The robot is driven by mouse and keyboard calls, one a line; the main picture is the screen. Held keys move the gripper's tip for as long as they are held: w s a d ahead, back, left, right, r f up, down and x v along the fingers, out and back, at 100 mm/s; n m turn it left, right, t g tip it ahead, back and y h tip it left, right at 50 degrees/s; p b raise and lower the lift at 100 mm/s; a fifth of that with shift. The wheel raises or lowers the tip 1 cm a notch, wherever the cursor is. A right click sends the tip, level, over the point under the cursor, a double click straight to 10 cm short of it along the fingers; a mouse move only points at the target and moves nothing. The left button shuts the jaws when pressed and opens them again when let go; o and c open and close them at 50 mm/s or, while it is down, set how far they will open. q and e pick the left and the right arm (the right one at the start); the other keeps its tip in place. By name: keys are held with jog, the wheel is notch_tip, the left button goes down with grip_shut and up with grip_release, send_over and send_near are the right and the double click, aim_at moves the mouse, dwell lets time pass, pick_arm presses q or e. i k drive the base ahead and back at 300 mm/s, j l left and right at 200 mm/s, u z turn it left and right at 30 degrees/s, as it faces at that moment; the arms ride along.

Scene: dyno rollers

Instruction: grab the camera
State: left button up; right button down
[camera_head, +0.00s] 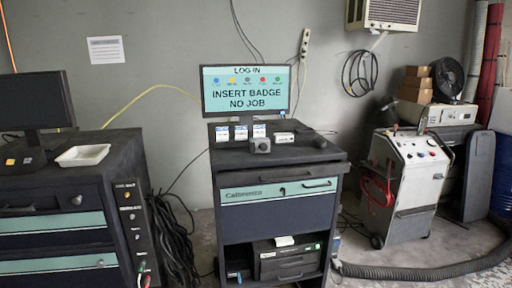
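A small dark grey box with a round front (261,146) sits on the dark top of the middle cabinet (225,158), near its centre. It looks like the camera, but it is too small to be certain. It stands in front of a monitor (246,91) that reads "INSERT BADGE NO JOB". Nothing covers the box from this side. Neither of my grippers shows in the head view.
Small white-and-blue packs (241,132) and a pale device (284,137) stand behind the box. A left cabinet (60,205) holds a white tray (83,155) and a dark monitor (35,103). A wheeled machine (410,185) and a floor hose (420,273) are at right.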

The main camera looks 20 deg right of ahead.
aim_at(257, 145)
jog(key=i, duration=1)
